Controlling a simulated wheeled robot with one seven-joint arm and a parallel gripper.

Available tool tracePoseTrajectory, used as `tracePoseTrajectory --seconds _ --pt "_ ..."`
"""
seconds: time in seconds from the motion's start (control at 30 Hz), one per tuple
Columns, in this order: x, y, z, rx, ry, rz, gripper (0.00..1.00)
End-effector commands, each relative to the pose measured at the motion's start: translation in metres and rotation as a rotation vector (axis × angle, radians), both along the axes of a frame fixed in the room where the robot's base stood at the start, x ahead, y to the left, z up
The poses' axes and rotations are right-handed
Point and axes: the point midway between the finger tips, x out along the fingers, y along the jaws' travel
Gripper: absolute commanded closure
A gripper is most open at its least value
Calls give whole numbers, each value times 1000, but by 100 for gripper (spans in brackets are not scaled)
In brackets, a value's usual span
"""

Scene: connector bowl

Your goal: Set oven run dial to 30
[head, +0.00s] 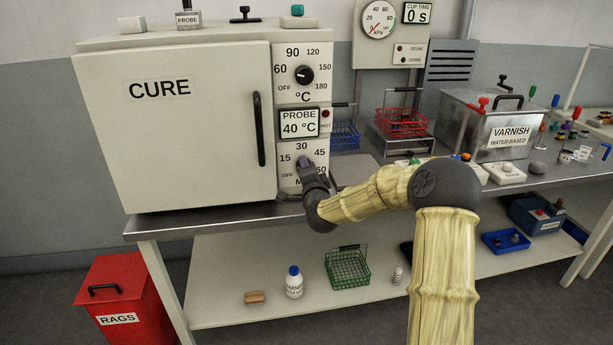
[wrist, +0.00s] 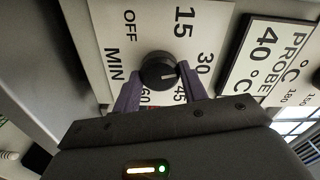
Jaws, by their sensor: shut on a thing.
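The oven run dial (wrist: 155,68) is a round black knob on the oven's white front panel, marked OFF, 15, 30, 45, 60 and MIN. In the wrist view its white mark points right and slightly down, seemingly between 30 and 45. My gripper (wrist: 160,88) is shut on the dial, with one purple finger on each side of it. In the head view my gripper (head: 304,164) covers most of this dial, low on the panel below the PROBE 40 °C display (head: 298,122). The CURE oven (head: 180,135) has its door closed.
The temperature dial (head: 303,75) sits higher on the same panel. The door handle (head: 259,130) stands out just left of the panel. A blue basket (head: 344,137), a red basket (head: 402,124) and a varnish tank (head: 500,125) stand to the right on the bench.

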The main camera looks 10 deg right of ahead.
Motion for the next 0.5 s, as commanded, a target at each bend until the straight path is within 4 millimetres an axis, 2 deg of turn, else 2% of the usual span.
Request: tracePoseTrajectory --seconds 0.2,0.5 --pt "0 -1 -3 116 4 -1 80" --pt "0 -1 -2 170 4 -1 80"
